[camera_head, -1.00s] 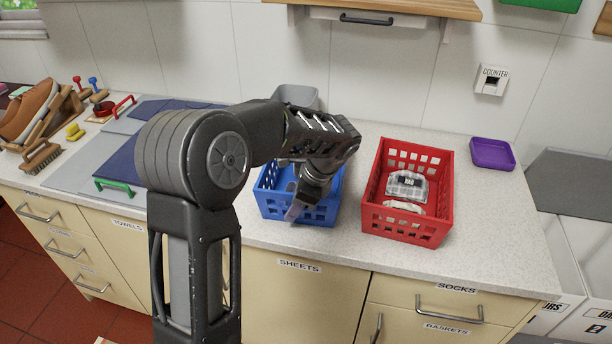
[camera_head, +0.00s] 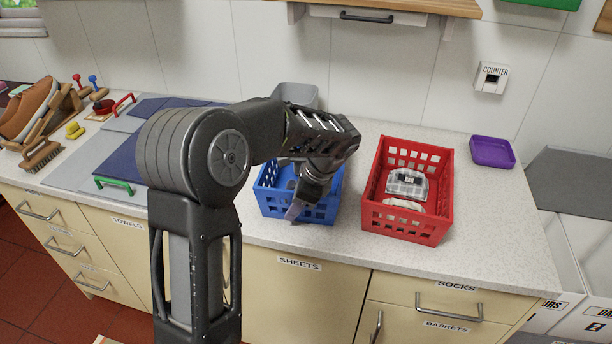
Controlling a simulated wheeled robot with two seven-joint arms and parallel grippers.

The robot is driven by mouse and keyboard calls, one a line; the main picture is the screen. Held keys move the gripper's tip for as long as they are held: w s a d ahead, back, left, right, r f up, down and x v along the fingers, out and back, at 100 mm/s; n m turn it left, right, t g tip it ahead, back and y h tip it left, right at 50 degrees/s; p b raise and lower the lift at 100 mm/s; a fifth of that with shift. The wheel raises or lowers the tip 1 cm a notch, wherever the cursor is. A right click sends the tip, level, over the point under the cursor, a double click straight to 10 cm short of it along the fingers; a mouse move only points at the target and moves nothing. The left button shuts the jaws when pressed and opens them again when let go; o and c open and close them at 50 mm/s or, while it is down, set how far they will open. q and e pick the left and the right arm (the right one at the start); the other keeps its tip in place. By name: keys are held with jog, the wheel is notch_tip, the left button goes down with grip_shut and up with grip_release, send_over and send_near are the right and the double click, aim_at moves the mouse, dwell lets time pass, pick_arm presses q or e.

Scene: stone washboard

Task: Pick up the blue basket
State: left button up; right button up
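The blue basket (camera_head: 325,207) stands on the speckled counter, left of the red basket. My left arm reaches over it and hides much of its inside and back. My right gripper is out of view.
A red basket (camera_head: 447,205) holding folded cloth stands close on the right. A purple tray (camera_head: 492,153) lies farther right. A grey container (camera_head: 296,95) is behind. On the left are blue cloths (camera_head: 122,163), a green handle (camera_head: 114,186) and a brush (camera_head: 41,157).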

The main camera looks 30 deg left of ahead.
pick_arm(q)
jog(key=shift+f, duration=0.1)
dwell(0.3)
grip_shut()
dwell(1.3)
